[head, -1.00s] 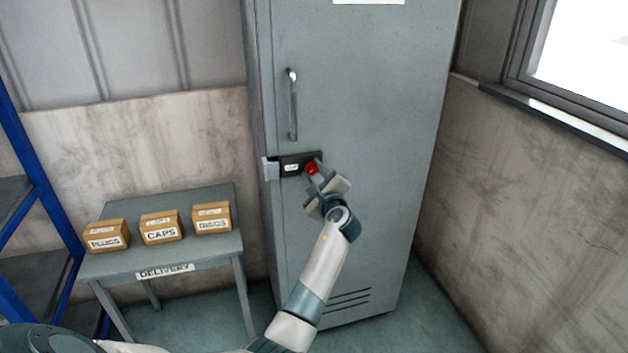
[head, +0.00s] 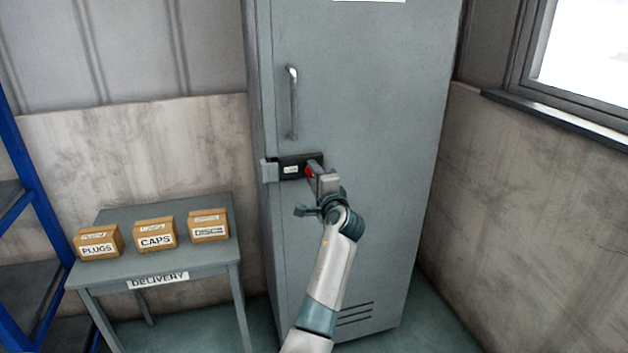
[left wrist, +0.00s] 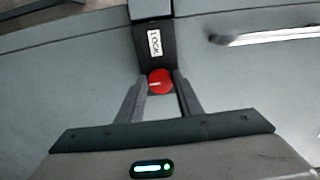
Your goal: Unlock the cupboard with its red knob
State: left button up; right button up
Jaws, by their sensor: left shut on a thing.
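The grey cupboard (head: 370,110) stands in the middle of the head view with its door shut. A black lock plate (head: 291,168) with a white label sits near the door's left edge, below the handle. The red knob (head: 310,172) is at the plate's right end, partly hidden by my left gripper (head: 316,174). In the left wrist view the red knob (left wrist: 160,81) sits between the two fingertips of my left gripper (left wrist: 161,88), which is shut on it. A pale mark on the knob shows there. My right gripper is not in view.
A vertical handle (head: 293,103) is above the lock, and a light grey catch (head: 269,170) is at the plate's left. A delivery table (head: 180,262) with several small boxes stands at the left. A blue shelf frame (head: 32,180) is farther left. The wall and window are at right.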

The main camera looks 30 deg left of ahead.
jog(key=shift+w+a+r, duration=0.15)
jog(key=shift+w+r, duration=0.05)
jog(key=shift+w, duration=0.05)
pick_arm(q)
jog(key=o, duration=1)
